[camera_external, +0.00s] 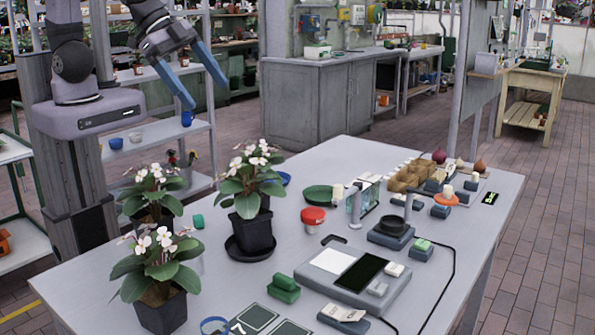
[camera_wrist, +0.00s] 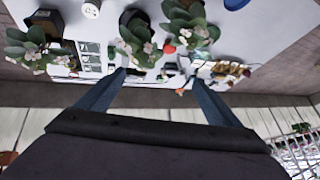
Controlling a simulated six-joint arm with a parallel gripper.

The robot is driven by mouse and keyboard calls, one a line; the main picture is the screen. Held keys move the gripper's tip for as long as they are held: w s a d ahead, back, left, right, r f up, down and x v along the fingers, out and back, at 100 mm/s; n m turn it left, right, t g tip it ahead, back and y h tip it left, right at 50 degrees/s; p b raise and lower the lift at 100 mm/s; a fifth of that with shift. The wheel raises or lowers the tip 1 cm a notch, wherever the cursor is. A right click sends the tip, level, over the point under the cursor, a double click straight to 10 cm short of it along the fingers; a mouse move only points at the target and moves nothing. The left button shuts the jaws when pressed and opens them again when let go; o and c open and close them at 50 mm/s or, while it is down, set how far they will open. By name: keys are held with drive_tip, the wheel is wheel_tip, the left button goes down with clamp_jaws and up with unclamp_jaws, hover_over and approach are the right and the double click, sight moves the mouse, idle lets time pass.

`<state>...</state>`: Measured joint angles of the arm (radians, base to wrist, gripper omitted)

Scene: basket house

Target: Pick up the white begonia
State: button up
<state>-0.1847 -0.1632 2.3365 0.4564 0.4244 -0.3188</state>
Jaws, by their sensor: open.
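Three potted begonias with pale white-pink flowers stand upright on the grey table (camera_external: 330,170). One begonia (camera_external: 158,265) is at the table's front left, one (camera_external: 150,190) is behind it, and one (camera_external: 250,180) stands to the right with a dark saucer under its square black pot. The wrist view shows them along its upper part: a left plant (camera_wrist: 33,48), a middle plant (camera_wrist: 138,35) and a right plant (camera_wrist: 190,25). My gripper (camera_external: 208,94) is open and empty, above and behind the plants, apart from them. Its two blue fingers also show in the wrist view (camera_wrist: 158,77).
A blue cup (camera_external: 187,118) stands on the shelf behind.

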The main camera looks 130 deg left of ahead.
sight(258, 230)
drive_tip(key=w+a+r+m+t+h+b, duration=0.2)
drive_tip(key=w+t+b, duration=0.2)
drive_tip(key=w, duration=0.3)
drive_tip(key=w+a+r+m+t+h+b, duration=0.1)
drive_tip(key=w+a+m+t+h+b, duration=0.15)
drive_tip(key=w+t+b, duration=0.35)
drive_tip(key=d+f+g+h, duration=0.1)
drive_tip(key=f, duration=0.9)
drive_tip(key=s+d+f+m+g+h+b, duration=0.1)
drive_tip(key=f+h, duration=0.1)
drive_tip(key=f, duration=0.8)
drive_tip(key=s+d+f+m+g+h+b, duration=0.1)
drive_tip(key=f, duration=0.9)
drive_tip(key=shift+s+f+g+h, duration=0.1)
drive_tip(key=shift+f+g+h, duration=0.2)
drive_tip(key=shift+g, duration=0.1)
drive_tip(key=shift+p+x, duration=1.05)
drive_tip(key=shift+x, duration=2.6)
drive_tip(key=c, duration=1.4)
drive_tip(key=shift+r, duration=0.1)
drive_tip(key=shift+r+b, duration=0.55)
drive_tip(key=shift+r, duration=4.4)
